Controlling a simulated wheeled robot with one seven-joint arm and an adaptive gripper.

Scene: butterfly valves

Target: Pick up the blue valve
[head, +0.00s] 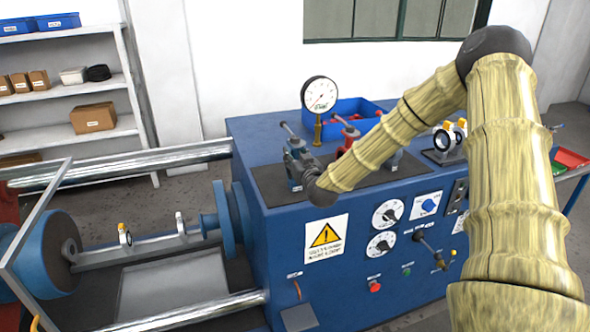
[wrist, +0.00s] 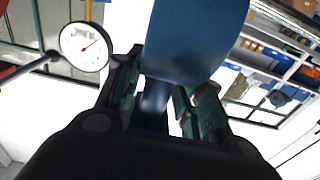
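The blue valve (head: 294,152) stands at the left end of the dark pad on top of the blue machine, with a grey lever at its top. In the wrist view a broad blue part of it (wrist: 195,40) fills the upper middle, with a narrower neck below. My gripper (wrist: 160,100) has its fingers apart on both sides of this neck. A bright gap shows between the neck and the right finger; contact on the left is unclear. In the head view my gripper (head: 307,168) is at the valve, partly hidden by my wrist.
A pressure gauge (head: 320,95) stands close behind the valve. A red valve (head: 350,135) stands to the right, partly behind my arm. A blue bin (head: 352,108) is at the back. A lathe-like bench (head: 140,240) lies left; shelves (head: 70,125) stand behind it.

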